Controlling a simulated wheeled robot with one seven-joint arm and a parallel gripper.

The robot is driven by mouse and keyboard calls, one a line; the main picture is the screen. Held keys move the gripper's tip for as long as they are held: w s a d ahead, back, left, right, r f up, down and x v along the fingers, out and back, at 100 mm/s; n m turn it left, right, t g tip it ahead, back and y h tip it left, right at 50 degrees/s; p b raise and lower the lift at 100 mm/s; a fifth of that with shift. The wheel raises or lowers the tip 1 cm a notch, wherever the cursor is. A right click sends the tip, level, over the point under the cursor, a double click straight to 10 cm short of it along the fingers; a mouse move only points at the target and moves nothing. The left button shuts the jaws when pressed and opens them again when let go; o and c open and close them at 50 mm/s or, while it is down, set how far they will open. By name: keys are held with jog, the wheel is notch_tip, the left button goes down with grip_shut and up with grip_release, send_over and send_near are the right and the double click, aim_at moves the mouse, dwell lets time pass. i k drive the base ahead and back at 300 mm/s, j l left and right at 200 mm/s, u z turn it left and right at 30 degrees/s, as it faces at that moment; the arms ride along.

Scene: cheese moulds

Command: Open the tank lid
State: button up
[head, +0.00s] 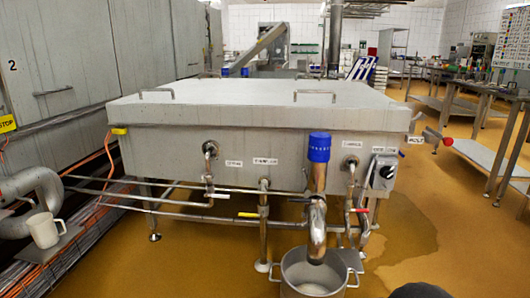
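The tank (240,165) is a large grey metal box on legs in the middle of the head view. Its pale, flat lid (235,97) lies level across the whole top, and I see no gap between lid and tank. My gripper is not in view. A dark rounded shape shows at the bottom edge, right of centre; I cannot tell what it is.
A blue-capped pipe (319,175) rises before the tank, above a metal pot (312,275). Valves, pipes and a control box (384,171) line the front. A white jug (44,230) stands at left. Wet brown floor (425,235) is open at right, before metal tables.

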aim_at(353, 105)
jog(key=i+u, duration=0.15)
jog(key=i, duration=0.55)
jog(key=i+l+u, duration=0.1)
jog(key=i, duration=0.55)
jog(key=l, duration=0.1)
